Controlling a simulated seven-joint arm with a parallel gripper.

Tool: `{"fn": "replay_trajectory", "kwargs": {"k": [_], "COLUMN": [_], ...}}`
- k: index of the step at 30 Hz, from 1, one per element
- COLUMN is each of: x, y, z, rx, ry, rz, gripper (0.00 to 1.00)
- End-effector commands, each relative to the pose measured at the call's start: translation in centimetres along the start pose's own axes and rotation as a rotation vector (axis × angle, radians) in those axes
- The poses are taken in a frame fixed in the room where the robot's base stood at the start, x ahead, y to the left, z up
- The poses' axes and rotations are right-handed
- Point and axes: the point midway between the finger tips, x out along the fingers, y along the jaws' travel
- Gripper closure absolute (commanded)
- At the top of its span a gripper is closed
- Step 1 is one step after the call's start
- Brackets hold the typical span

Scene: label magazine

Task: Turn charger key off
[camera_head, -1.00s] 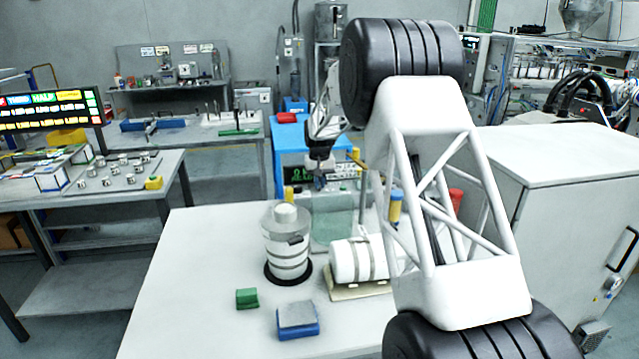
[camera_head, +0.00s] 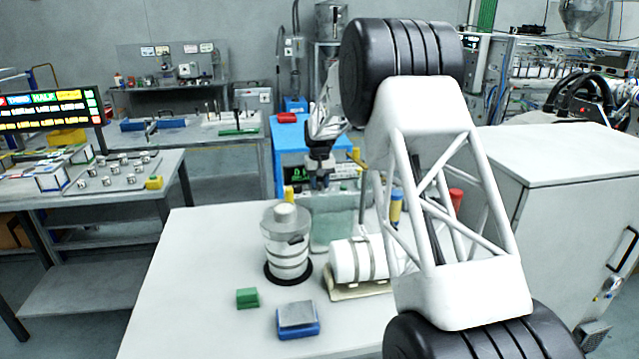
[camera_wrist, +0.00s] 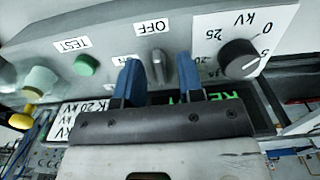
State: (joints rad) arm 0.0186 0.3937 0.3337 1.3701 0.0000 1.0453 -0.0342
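The charger's grey panel (camera_wrist: 105,50) fills the upper wrist view, with upside-down lettering. A grey key (camera_wrist: 157,62) stands on it below the OFF label (camera_wrist: 152,27). The key's long side runs roughly up and down in the picture, toward OFF. An ON label (camera_wrist: 124,60) is to its left. My gripper (camera_wrist: 160,75) is open, with one blue finger on each side of the key and visible gaps between. Whether the fingertips touch the panel is unclear. In the head view my gripper (camera_head: 319,176) is small, at the front of the charger.
Left of the key in the wrist view is a green button (camera_wrist: 86,65); right is a black kV dial (camera_wrist: 238,58). In the head view a striped canister (camera_head: 287,250), a white cylinder (camera_head: 350,262), a green block (camera_head: 247,298) and a blue-grey block (camera_head: 298,318) stand on the table.

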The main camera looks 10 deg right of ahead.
Motion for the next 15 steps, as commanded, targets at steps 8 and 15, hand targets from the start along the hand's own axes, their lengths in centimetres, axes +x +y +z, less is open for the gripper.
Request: {"fn": "replay_trajectory", "kwargs": {"k": [8, 15], "x": [-0.7, -3.1], "y": [0.0, 0.0], "z": [-0.1, -0.1], "rx": [0.0, 0.0], "ry": [0.002, 0.002], "rz": [0.0, 0.0], "gripper": [0.65, 0.65]}}
